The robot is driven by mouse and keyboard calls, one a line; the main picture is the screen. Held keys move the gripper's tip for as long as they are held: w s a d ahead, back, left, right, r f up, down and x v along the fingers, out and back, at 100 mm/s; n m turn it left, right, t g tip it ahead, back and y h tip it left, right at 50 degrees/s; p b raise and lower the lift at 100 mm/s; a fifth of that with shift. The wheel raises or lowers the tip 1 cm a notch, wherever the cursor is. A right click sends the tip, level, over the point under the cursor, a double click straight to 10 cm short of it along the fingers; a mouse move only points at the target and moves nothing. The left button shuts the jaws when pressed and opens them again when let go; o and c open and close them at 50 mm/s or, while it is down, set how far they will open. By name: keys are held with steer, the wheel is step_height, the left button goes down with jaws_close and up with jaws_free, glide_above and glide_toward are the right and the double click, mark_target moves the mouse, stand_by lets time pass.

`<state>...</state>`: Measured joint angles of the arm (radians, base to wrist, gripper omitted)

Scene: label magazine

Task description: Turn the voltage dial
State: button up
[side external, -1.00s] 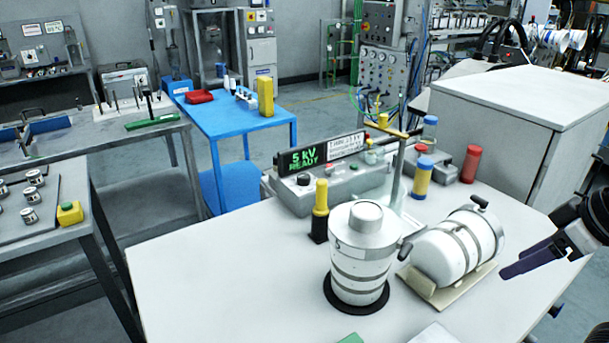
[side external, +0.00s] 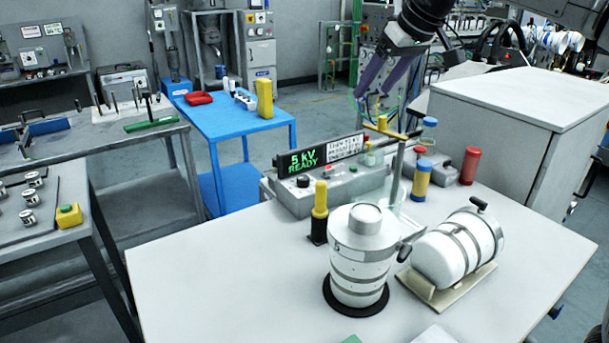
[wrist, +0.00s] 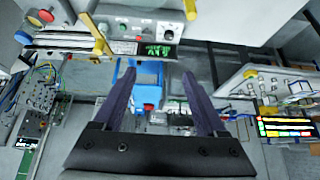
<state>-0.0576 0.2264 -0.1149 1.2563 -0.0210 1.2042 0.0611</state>
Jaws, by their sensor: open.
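The grey control box (side external: 345,188) stands at the back of the white table, with a lit display (side external: 303,161) reading "5 KV READY". A black round dial (side external: 303,181) is on its front face, below the display. In the wrist view, which is upside down, the dial (wrist: 168,35) shows near the top beside the green display text (wrist: 157,50). My gripper (side external: 372,93) is open and empty, in the air above and right of the box in the side view. Its two dark purple fingers also show in the wrist view (wrist: 158,74), apart from the dial.
A yellow-and-black probe (side external: 320,210) stands left of a white canister (side external: 360,255). A yellow-topped T-post (side external: 394,165) rises beside the box, near my gripper. A second canister (side external: 455,250) lies on a cradle. The table's front left is clear.

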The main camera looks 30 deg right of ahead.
steer(key=w+a+f, duration=0.2)
steer(key=w+f, duration=0.5)
steer(key=w, duration=0.3)
steer(key=g, duration=0.2)
glide_toward(304, 177)
steer(key=x, duration=0.8)
steer(key=shift+w+a+f, duration=0.1)
steer(key=shift+w+f, duration=0.05)
steer(key=shift+f, duration=0.15)
steer(key=shift+n, duration=0.3)
jaws_close()
